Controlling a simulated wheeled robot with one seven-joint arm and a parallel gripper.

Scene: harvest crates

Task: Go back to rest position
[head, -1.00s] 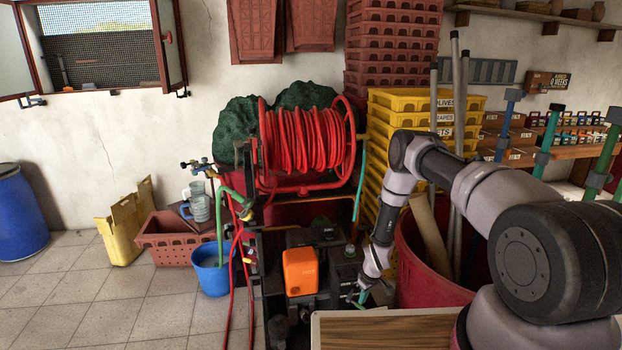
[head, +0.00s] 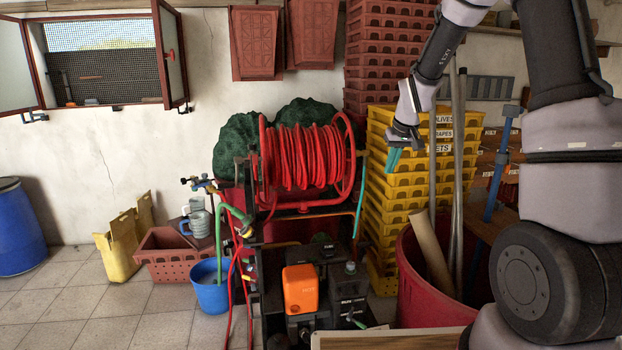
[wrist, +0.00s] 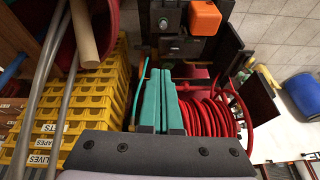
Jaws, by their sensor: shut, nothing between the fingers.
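My gripper (head: 393,160) is raised in front of the yellow crate stack (head: 415,190), right of the red hose reel (head: 305,160) in the head view. Its teal fingers point down and are shut with nothing between them. In the wrist view the two closed fingers of my gripper (wrist: 161,100) show side by side, with the red hose (wrist: 205,115) just to their right. The yellow crates (wrist: 85,105) show on the left there. My gripper holds nothing and appears clear of everything around it.
A machine with an orange box (head: 300,288) stands below the reel. A red barrel (head: 425,300) with poles (head: 458,190) stands at right. A blue bucket (head: 211,290), a terracotta crate (head: 170,262) and a blue barrel (head: 20,225) stand left. Tiled floor is free at front left.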

